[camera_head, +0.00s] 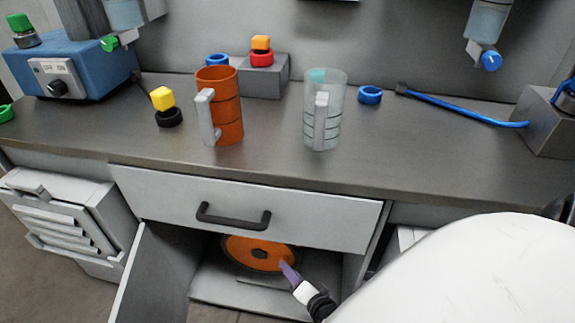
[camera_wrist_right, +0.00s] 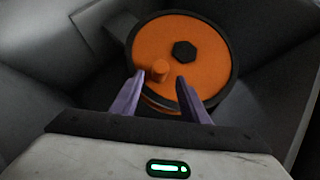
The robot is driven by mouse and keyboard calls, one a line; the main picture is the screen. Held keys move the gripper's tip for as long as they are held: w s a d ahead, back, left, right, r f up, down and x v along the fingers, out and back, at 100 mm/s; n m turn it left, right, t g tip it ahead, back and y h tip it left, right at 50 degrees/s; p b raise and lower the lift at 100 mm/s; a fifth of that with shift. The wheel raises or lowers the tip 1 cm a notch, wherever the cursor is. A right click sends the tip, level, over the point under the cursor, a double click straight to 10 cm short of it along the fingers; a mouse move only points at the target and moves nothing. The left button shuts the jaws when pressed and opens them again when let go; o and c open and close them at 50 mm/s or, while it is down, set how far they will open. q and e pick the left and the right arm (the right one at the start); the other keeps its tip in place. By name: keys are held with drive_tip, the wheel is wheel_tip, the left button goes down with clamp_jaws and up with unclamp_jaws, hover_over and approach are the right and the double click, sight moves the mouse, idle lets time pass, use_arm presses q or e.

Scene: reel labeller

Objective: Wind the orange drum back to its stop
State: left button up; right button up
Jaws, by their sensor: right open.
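The orange drum (camera_head: 240,249) sits inside the open cabinet under the drawer. It is a round disc with a dark rim and a dark hexagonal hub. In the right wrist view the drum (camera_wrist_right: 205,75) faces me, with an orange peg (camera_wrist_right: 159,70) standing out left of the hub. My right gripper (camera_wrist_right: 168,80) is open, its two purple fingers pointing at the drum's lower part. The peg is near the left fingertip; I cannot tell whether they touch. In the head view my right gripper (camera_head: 286,268) reaches the drum's lower right edge. My left gripper is not in view.
The cabinet door (camera_head: 150,275) stands open at the left. A closed drawer (camera_head: 300,215) with a dark handle is right above the opening. The counter (camera_head: 400,160) holds an orange mug (camera_head: 228,110), a clear mug (camera_head: 335,105) and a blue machine (camera_head: 75,70).

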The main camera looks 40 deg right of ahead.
drive_tip(key=p+v, duration=0.1)
drive_tip(key=v, duration=0.5)
idle(0.4)
drive_tip(key=a+r+n+g+y, duration=0.45)
drive_tip(key=a+r+n, duration=0.45)
drive_tip(key=a+n, duration=0.25)
drive_tip(key=s+r+n+g+h, duration=0.1)
drive_tip(key=s+r+n+g, duration=0.45)
drive_tip(key=s+r, duration=0.75)
drive_tip(key=w+a+f+t+y+p, duration=0.2)
drive_tip(key=w+a+f+t+p, duration=0.2)
drive_tip(key=w+a+t+p, duration=0.1)
drive_tip(key=shift+w+a+f+t+p, duration=0.35)
drive_tip(key=shift+f+t+p, duration=0.05)
drive_tip(key=shift+t+p, duration=0.1)
